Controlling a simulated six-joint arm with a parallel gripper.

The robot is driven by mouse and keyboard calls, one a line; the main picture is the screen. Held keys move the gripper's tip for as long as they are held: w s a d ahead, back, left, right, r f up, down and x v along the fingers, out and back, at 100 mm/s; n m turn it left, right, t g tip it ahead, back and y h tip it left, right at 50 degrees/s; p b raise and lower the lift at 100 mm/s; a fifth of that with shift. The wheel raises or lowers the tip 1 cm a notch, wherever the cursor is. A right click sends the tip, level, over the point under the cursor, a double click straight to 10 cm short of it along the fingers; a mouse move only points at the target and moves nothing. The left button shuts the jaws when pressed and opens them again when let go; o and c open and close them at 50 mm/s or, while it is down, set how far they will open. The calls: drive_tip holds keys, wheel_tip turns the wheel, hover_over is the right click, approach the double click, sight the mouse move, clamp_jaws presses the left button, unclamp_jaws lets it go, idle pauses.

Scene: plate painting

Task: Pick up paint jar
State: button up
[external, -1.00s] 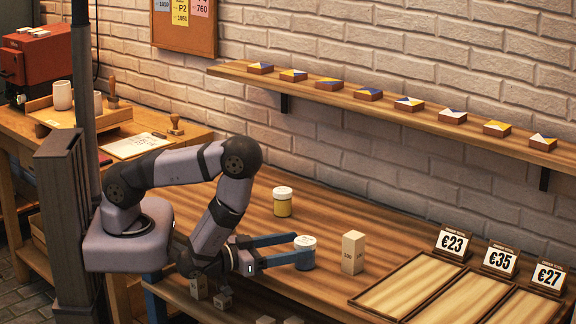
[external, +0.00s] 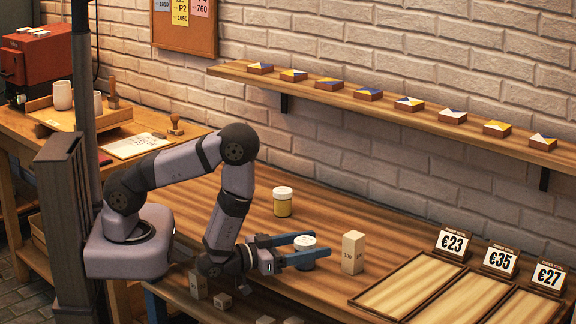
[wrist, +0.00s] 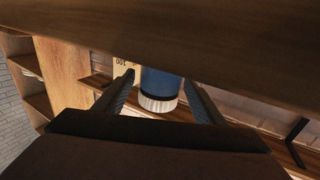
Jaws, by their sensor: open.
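A blue paint jar (external: 304,256) with a white lid stands upright on the wooden table. My gripper (external: 305,249) is open, with its blue fingers one on each side of this jar. In the wrist view, the blue jar (wrist: 161,88) shows between the two fingers of my gripper (wrist: 160,92), with room visible at either side.
A wooden block (external: 353,252) stands close to the right of the blue jar. Framed trays (external: 408,283) with price signs lie at the right. The table behind the jars is clear.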

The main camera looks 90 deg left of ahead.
drive_tip(key=shift+p+x, duration=0.3)
drive_tip(key=shift+x, duration=1.05)
drive_tip(key=c, duration=1.2)
drive_tip(key=shift+r, duration=0.25)
drive_tip(key=shift+r+p, duration=0.85)
drive_tip(key=shift+r, duration=4)
